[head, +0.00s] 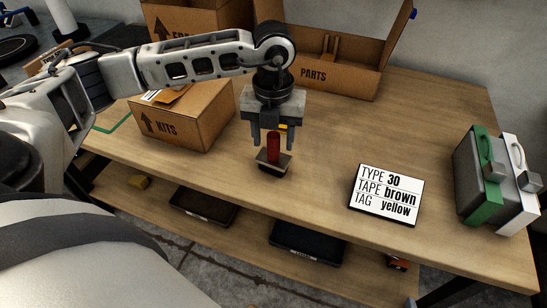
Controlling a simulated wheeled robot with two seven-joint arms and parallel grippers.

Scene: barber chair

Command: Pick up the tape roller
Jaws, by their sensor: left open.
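The tape roller (273,148) has an upright red handle and a dark base with a pale top, and it stands on the wooden table near its front edge. My left gripper (273,136) is directly above it, pointing down. Its two fingers are open, one on each side of the upper red handle. I cannot tell whether the fingers touch the handle. My right gripper is not in view.
A KITS box (182,120) stands left of the gripper, and an open PARTS box (330,75) is behind. A sign (387,194) lies to the right. A green-and-white case (497,180) stands at the right edge. Dark trays (306,243) sit on the lower shelf.

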